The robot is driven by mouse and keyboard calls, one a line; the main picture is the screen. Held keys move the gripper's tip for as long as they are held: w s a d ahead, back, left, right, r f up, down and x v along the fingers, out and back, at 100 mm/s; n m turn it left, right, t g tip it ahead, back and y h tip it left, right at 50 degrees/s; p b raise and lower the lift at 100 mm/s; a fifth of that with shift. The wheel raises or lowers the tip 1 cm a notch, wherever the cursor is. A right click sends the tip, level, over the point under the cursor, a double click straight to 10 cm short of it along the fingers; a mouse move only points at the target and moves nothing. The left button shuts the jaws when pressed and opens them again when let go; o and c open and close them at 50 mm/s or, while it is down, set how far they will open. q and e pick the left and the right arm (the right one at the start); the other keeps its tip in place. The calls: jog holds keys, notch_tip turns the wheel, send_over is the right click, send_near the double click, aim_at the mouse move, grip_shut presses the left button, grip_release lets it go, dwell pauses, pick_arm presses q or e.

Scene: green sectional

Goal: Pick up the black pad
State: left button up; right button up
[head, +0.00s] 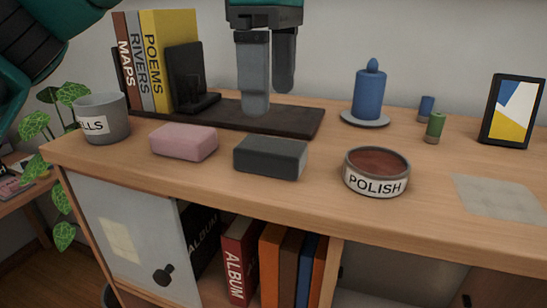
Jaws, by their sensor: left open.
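The black pad (270,157) is a dark, rounded block lying flat on the wooden cabinet top, near its front edge. A pink block (184,142) of similar shape lies to its left and a round tin labelled POLISH (377,172) stands to its right. My left gripper (269,100) points down, behind and above the black pad, over the dark board. Its two grey fingers are apart with nothing between them, and they do not touch the pad. My right gripper is not in view.
Books and a black bookend (190,78) stand on the dark board (302,120). A grey cup (102,118) is at the left. A blue candle (369,92), small spools (435,126), a picture frame (512,110) and a pale flat cloth (500,197) are on the right.

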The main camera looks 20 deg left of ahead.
aim_at(271, 144)
pick_arm(q)
notch_tip(271, 144, down, 4)
jog(key=shift+r, duration=0.2)
jog(key=shift+w+a+f, duration=0.1)
jog(key=shift+w+f, duration=0.1)
jog(key=shift+f, duration=1.15)
jog(key=shift+w+f, duration=0.15)
jog(key=shift+f, duration=1.2)
jog(key=shift+c, duration=0.3)
jog(key=c, duration=1)
jog(key=shift+r, duration=0.15)
